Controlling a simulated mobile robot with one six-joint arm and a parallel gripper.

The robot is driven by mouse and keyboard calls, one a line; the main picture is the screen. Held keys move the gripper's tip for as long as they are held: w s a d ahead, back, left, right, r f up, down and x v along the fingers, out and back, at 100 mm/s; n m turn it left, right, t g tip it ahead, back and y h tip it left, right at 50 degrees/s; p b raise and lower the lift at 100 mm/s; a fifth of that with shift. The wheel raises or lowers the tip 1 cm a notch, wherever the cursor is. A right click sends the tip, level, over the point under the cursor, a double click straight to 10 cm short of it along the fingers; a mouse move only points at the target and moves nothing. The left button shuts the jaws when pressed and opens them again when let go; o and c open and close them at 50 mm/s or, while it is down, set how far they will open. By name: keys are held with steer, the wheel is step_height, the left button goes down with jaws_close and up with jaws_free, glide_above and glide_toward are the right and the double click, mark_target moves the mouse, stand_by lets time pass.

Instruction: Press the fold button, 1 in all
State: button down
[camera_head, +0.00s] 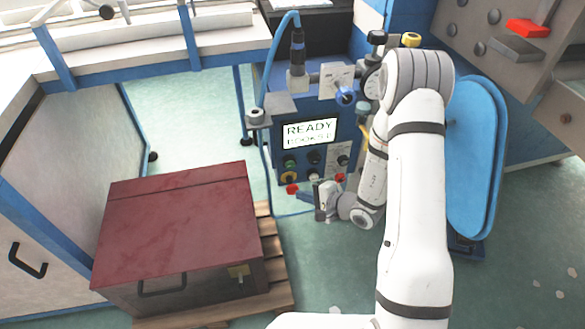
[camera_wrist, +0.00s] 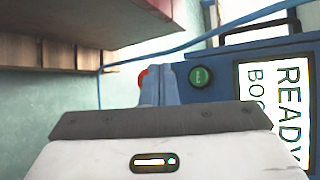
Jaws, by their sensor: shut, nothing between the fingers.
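A blue control panel (camera_head: 322,135) stands at the centre of the head view with a lit screen (camera_head: 309,133) reading "READY" and a partly legible second line. Below the screen are several coloured buttons, including a green button (camera_head: 288,160), a yellow one (camera_head: 289,176) and a red one (camera_head: 293,189). I cannot read which is the fold button. My gripper (camera_head: 301,194) is shut and empty, its blue fingers close to the lower left buttons. In the wrist view the fingertips (camera_wrist: 158,72) partly cover a red button (camera_wrist: 143,78); a green button (camera_wrist: 201,76) is beside them. Contact cannot be told.
A dark red-topped box (camera_head: 180,215) sits on a wooden pallet (camera_head: 272,255) left of my arm. A blue hose (camera_head: 265,75) runs beside the panel. A blue oval pad (camera_head: 475,155) stands right of my arm. Open floor (camera_head: 185,120) lies behind the box.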

mark_target(290, 164)
steer(key=w+a+p, duration=0.1)
steer(key=w+a, duration=0.1)
steer(key=w, duration=0.6)
steer(key=shift+w+a, duration=0.2)
steer(key=shift+w, duration=0.05)
steer(key=shift+w, duration=0.1)
stand_by(2.0)
steer(key=shift+w+a+b, duration=0.15)
steer(key=shift+w+b, duration=0.05)
steer(key=shift+b, duration=0.25)
